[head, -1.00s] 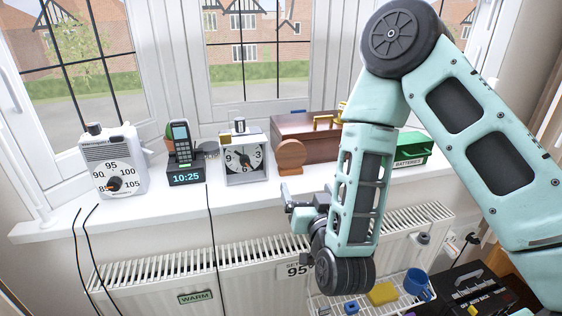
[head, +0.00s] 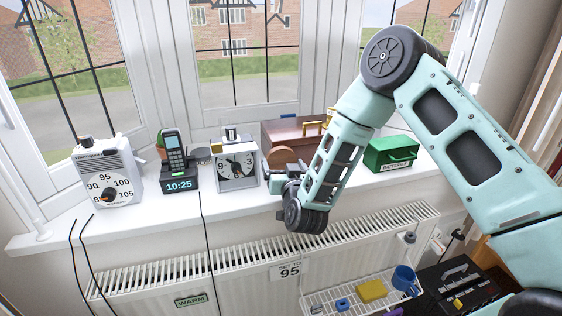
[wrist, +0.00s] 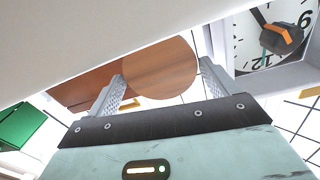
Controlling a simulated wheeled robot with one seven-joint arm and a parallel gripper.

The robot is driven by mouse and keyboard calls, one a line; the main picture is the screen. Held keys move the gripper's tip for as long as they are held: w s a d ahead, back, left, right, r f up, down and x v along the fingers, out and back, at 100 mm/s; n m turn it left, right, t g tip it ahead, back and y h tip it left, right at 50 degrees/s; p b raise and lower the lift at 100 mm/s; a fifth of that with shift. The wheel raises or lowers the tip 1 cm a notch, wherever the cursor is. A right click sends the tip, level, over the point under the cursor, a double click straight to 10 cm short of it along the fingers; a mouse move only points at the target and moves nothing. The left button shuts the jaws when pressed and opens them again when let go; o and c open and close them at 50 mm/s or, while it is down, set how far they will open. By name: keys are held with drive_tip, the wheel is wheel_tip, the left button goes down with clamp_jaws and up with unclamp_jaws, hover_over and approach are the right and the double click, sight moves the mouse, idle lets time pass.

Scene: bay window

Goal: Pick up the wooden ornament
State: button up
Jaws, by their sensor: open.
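The wooden ornament, a round light-brown disc (head: 280,155), stands on the white windowsill in front of the brown wooden box. In the head view its lower part is hidden by my gripper (head: 279,178), which is close in front of it. My gripper is open and holds nothing. I cannot tell how far the fingers reach around the disc.
A clock box (head: 236,166) stands close left of the ornament, with the wooden box (head: 284,131) behind. Farther left are a phone (head: 175,151) on a clock base and a dial device (head: 108,172). A green box (head: 390,153) is right. A radiator (head: 240,262) lies below the sill.

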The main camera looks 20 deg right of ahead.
drive_tip(key=shift+w, duration=0.65)
drive_tip(key=c, duration=0.7)
drive_tip(key=shift+o, duration=0.2)
drive_tip(key=shift+r, duration=0.15)
